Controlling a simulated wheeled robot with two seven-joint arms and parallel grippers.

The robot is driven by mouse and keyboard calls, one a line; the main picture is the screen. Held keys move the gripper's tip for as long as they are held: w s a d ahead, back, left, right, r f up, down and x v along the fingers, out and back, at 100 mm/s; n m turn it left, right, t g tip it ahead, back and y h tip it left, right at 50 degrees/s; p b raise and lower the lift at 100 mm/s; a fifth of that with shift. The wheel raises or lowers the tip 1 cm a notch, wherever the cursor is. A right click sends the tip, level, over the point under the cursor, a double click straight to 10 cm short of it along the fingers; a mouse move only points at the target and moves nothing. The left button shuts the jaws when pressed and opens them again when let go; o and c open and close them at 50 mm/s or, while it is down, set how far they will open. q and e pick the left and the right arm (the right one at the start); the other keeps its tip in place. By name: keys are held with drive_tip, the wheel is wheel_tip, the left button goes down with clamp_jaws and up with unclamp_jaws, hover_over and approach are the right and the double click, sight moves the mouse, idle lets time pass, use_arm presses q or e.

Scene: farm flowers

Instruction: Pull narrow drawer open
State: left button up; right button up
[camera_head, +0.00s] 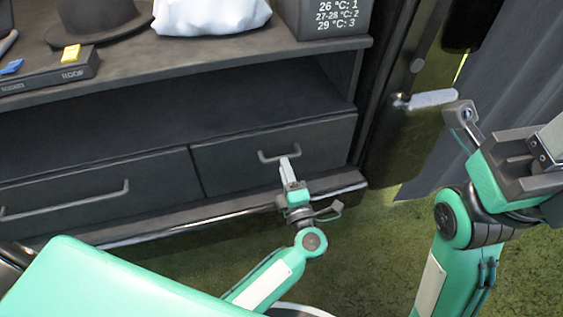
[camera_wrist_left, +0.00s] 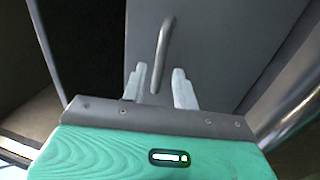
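The narrow drawer (camera_head: 228,168) is the dark right-hand drawer in the lower cabinet, and it looks closed. Its grey bar handle (camera_head: 270,157) is on the front; in the left wrist view the handle (camera_wrist_left: 163,50) stands upright. My left gripper (camera_head: 287,168) is just in front of the handle. In the left wrist view my left gripper (camera_wrist_left: 158,84) has its two fingers apart, with the handle's near end between them; I cannot tell whether they touch it. My right gripper (camera_head: 484,142) is at the right, away from the drawer, with its fingers unclear.
A wide drawer (camera_head: 95,192) with a long handle (camera_head: 65,203) is to the left. An open shelf (camera_head: 190,115) is above. A hat (camera_head: 100,18), a white bag (camera_head: 210,15) and a dark box (camera_head: 322,15) stand on top. A grey lever (camera_head: 432,98) is near my right arm.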

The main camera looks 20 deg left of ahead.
use_arm(q)
drive_tip(key=shift+b+x, duration=0.5)
drive_tip(key=shift+x, duration=1.65)
drive_tip(key=shift+c, duration=0.3)
clamp_jaws()
